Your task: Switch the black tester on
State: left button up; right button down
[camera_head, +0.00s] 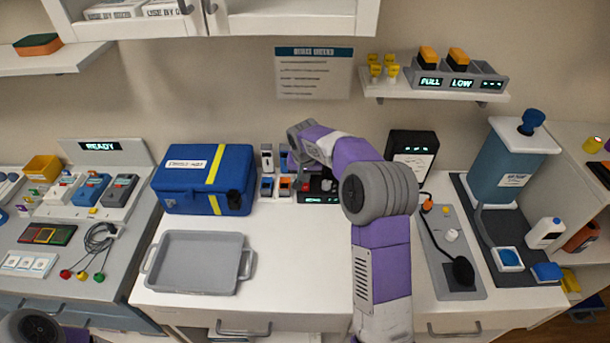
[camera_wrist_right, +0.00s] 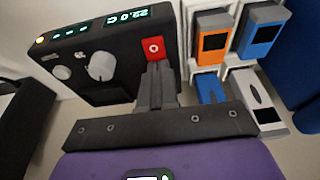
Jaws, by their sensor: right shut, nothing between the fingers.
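The black tester (camera_wrist_right: 110,60) fills the upper left of the right wrist view. It is a dark box with a lit display reading 22.0 C, two round white-grey knobs and a red switch (camera_wrist_right: 153,48) marked with a white ring. In the head view the tester (camera_head: 320,198) is mostly hidden behind my right arm; its green display shows low down. My right gripper (camera_wrist_right: 154,78) is shut and empty, its fingertips at the lower edge of the red switch. I cannot tell if they touch it. My left gripper is out of view.
Orange and blue small devices (camera_wrist_right: 262,36) stand in a white rack beside the tester. A blue case (camera_head: 190,178) and grey tray (camera_head: 247,262) lie to the left. Another black box (camera_head: 425,143) stands right of my arm. The counter front (camera_head: 300,290) is clear.

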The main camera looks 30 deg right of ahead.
aim_at(305, 189)
jog(key=shift+s+a+f+b, duration=0.2)
jog(key=shift+s+a, duration=0.05)
jog(key=shift+s, duration=0.2)
jog(key=shift+s+a+f+b, duration=0.15)
jog(key=shift+s+a+f, duration=0.05)
jog(key=shift+s, duration=0.2)
jog(key=p+v, duration=0.1)
jog(key=v, duration=0.1)
jog(key=p+v, duration=0.1)
jog(key=w+p+v, duration=0.1)
jog(key=v, duration=0.1)
jog(key=shift+s+d+r+p, duration=0.15)
jog(key=shift+r+p, duration=0.2)
jog(key=shift+r, duration=0.15)
jog(key=p+v, duration=0.1)
jog(key=v, duration=0.7)
jog(key=shift+s+a+r, duration=0.2)
jog(key=shift+s+a, duration=0.05)
jog(key=shift+s, duration=0.15)
